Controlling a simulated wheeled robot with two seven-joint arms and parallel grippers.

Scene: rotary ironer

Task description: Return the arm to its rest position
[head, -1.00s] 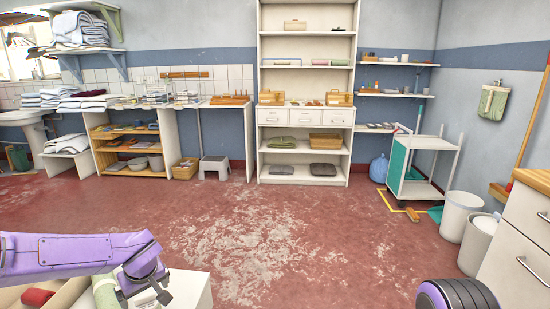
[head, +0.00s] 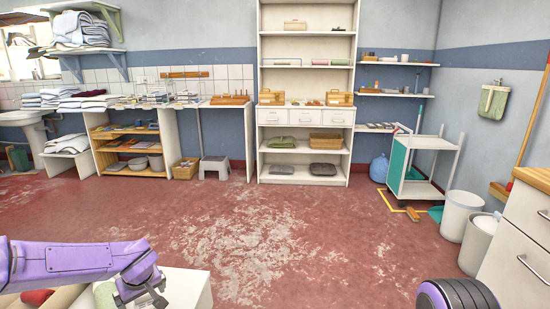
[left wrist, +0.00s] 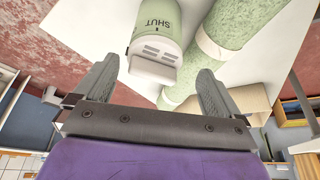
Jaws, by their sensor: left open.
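My left arm (head: 70,262) reaches in from the lower left of the head view. Its gripper (head: 147,299) is low over a white-topped unit (head: 188,288), partly cut off by the bottom edge. In the left wrist view the gripper (left wrist: 157,77) is open, its two fingers apart. A pale green cylinder marked "SHUT" (left wrist: 158,32) lies beyond the gap between them, and the fingers do not grip it. My right gripper is out of view; only a purple and black part of my right arm (head: 457,293) shows.
A longer green roller (left wrist: 235,25) lies beside the marked cylinder. A red object (head: 38,297) is at the lower left. The red floor (head: 300,230) ahead is open. A drawer cabinet (head: 520,235) and pale bins (head: 461,213) stand at the right.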

